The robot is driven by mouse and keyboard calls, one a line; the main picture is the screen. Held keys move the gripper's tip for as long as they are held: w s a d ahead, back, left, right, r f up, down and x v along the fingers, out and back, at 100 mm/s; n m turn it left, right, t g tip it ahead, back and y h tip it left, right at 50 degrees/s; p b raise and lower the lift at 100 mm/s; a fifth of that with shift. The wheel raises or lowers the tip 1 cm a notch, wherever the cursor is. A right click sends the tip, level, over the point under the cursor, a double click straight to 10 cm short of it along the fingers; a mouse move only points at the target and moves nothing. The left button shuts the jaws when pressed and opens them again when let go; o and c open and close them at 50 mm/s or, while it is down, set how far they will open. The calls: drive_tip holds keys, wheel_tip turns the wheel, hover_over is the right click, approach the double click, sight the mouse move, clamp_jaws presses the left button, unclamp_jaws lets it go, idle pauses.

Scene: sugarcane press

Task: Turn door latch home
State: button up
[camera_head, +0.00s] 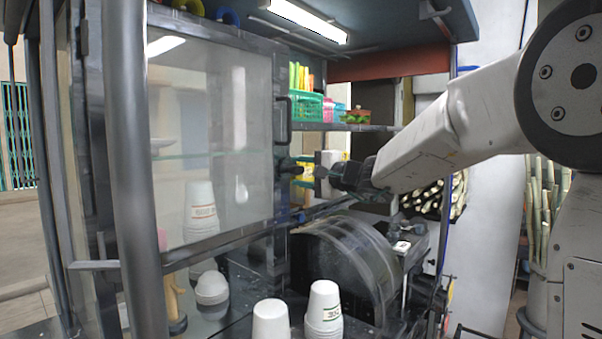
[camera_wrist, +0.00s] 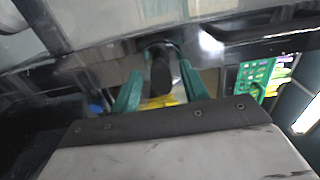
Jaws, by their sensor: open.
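The door latch shows as a dark, rounded knob (camera_head: 289,165) on the right edge of the framed glass door (camera_head: 215,150), below the door's black pull handle (camera_head: 284,120). In the wrist view the dark latch (camera_wrist: 161,62) stands between the two teal fingers of my gripper (camera_wrist: 160,78). The fingers are open, one on each side of the latch, and I cannot tell whether either touches it. In the head view my gripper (camera_head: 308,172) reaches in from the right to the latch; the fingertips are small and partly hidden there. The door looks close to its frame.
Behind my gripper are shelves with a green basket (camera_head: 306,106). A round clear-sided drum cover (camera_head: 345,265) stands below it. Stacked white cups (camera_head: 323,308) stand at the front. A dark post (camera_head: 135,170) rises at the left. Sugarcane stalks (camera_head: 540,210) are at the right.

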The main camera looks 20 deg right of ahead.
drive_tip(key=v, duration=0.7)
drive_tip(key=shift+s+d, duration=0.2)
drive_tip(key=shift+s, duration=0.1)
drive_tip(key=s+a+f+n+g+h, duration=0.1)
drive_tip(key=s+a+f+n+g, duration=0.25)
drive_tip(key=s+f+g, duration=0.4)
drive_tip(key=s+a+f+n+g+h, duration=0.1)
drive_tip(key=s+a+f+n+g, duration=0.25)
drive_tip(key=s+f, duration=0.7)
drive_tip(key=s+d+f+n+g+h, duration=0.1)
drive_tip(key=s+d+n+h, duration=0.1)
drive_tip(key=s, duration=0.8)
drive_tip(key=s+d+f+n+g+h, duration=0.1)
drive_tip(key=s+d+h, duration=0.3)
drive_tip(key=s, duration=0.7)
drive_tip(key=shift+f+n+g+h, duration=0.3)
drive_tip(key=shift+f+n+h, duration=0.2)
drive_tip(key=shift+f+h, duration=0.4)
drive_tip(key=shift+s+d+r, duration=0.1)
drive_tip(key=shift+s, duration=0.05)
